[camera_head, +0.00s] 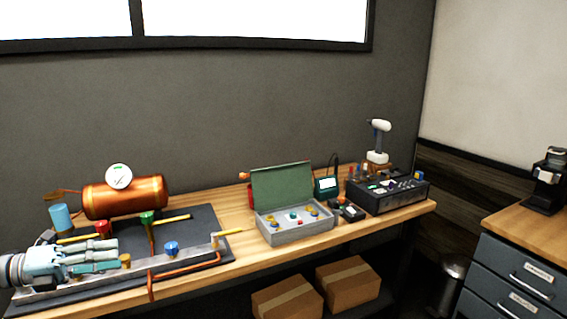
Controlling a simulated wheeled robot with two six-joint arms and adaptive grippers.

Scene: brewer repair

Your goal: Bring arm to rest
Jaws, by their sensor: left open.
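My left gripper (112,256) reaches in from the left edge, low over the front left of the wooden workbench (255,258). Its fingers are open and point right. It is over or close beside the brewer assembly on the dark mat (205,220); I cannot tell whether it touches any part. The assembly has a copper boiler (125,197) with a round white gauge (118,176), copper pipes, and green (147,217), red (102,227) and blue (171,248) knobs. My right gripper is not in the picture.
An open grey case with a green lid (283,186) stands mid-bench. A black tool box (390,194) and a drill (379,135) are at the right end. Cardboard boxes (347,284) lie below. A drawer cabinet (515,277) stands at right, past a gap.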

